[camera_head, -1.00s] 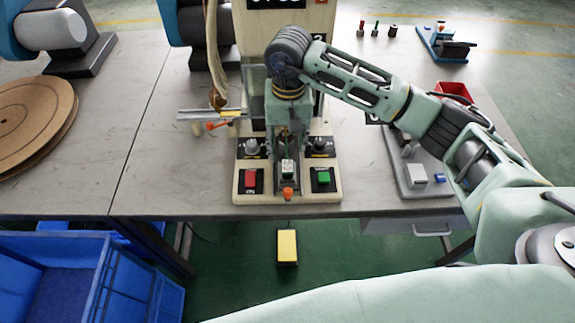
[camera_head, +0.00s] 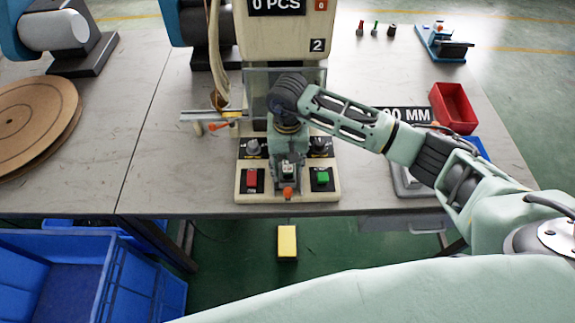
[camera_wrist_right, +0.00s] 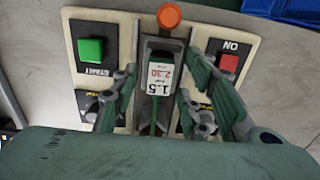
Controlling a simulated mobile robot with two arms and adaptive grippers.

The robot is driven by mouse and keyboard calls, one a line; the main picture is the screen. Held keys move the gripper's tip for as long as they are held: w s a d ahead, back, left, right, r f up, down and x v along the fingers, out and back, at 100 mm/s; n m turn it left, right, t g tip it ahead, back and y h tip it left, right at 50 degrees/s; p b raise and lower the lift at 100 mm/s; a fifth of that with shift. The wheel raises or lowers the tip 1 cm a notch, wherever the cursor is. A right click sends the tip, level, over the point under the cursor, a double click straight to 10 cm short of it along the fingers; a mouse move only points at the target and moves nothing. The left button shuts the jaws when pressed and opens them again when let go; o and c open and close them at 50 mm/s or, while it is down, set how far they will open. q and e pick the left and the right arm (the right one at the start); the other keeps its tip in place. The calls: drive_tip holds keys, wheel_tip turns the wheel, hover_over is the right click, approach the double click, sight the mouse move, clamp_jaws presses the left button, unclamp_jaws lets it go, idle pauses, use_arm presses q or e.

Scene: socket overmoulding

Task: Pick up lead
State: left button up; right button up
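The lead (camera_wrist_right: 158,80) lies in the channel at the front middle of the machine. It has a green body with a white label marked "1.5" and "2.30", and a thin green cable behind it. Its labelled end also shows in the head view (camera_head: 288,170). My right gripper (camera_wrist_right: 157,96) is open, with one finger on each side of the lead and visible gaps between. In the head view my right gripper (camera_head: 288,152) hangs over the channel and hides the cable. My left gripper is not in view.
An orange knob (camera_head: 288,193) stands at the channel's front end. A red bin (camera_head: 453,108) is at the right. A cardboard reel (camera_head: 37,123) lies at the left.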

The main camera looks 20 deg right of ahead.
clamp_jaws()
drive_tip(key=shift+r, duration=0.1)
